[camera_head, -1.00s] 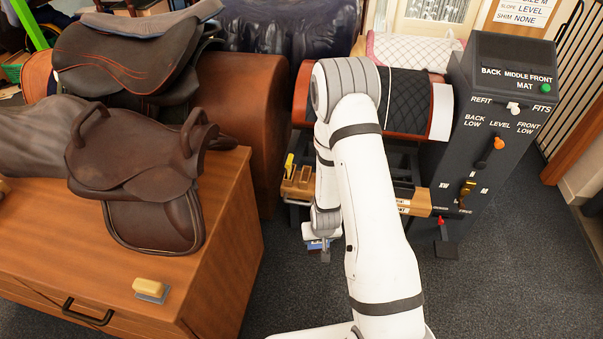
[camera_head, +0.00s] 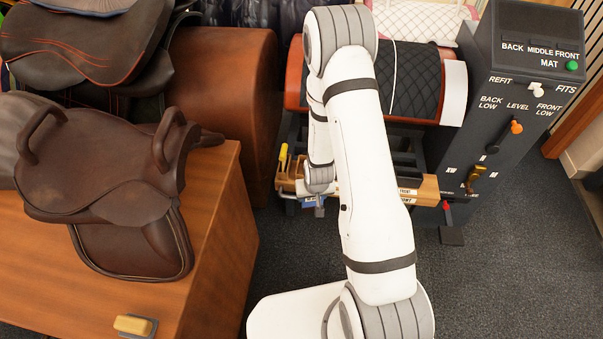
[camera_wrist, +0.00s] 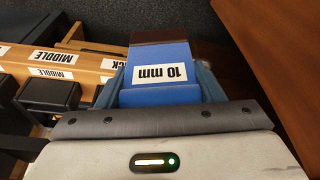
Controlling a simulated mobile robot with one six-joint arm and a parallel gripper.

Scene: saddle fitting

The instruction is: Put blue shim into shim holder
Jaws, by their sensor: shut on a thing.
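The blue shim (camera_wrist: 160,92) has a white "10 mm" label and sits between the fingers of my gripper (camera_wrist: 160,85) in the wrist view. My gripper is shut on it. In the head view my gripper (camera_head: 318,205) is low behind my arm, in front of the wooden shim holder, and the shim is mostly hidden there. The wooden shim holder (camera_head: 428,187), with white labels, runs along the front of the dark stand. In the wrist view the holder (camera_wrist: 85,62) lies to the left of the shim, with labels reading "MIDDLE". I cannot tell whether shim and holder touch.
A dark control box (camera_head: 500,110) with levers stands at the right. A yellow-handled tool (camera_head: 283,157) stands by the holder's left end. A brown saddle (camera_head: 105,185) sits on a wooden cabinet (camera_head: 215,240) at the left. The carpet (camera_head: 500,280) at the lower right is clear.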

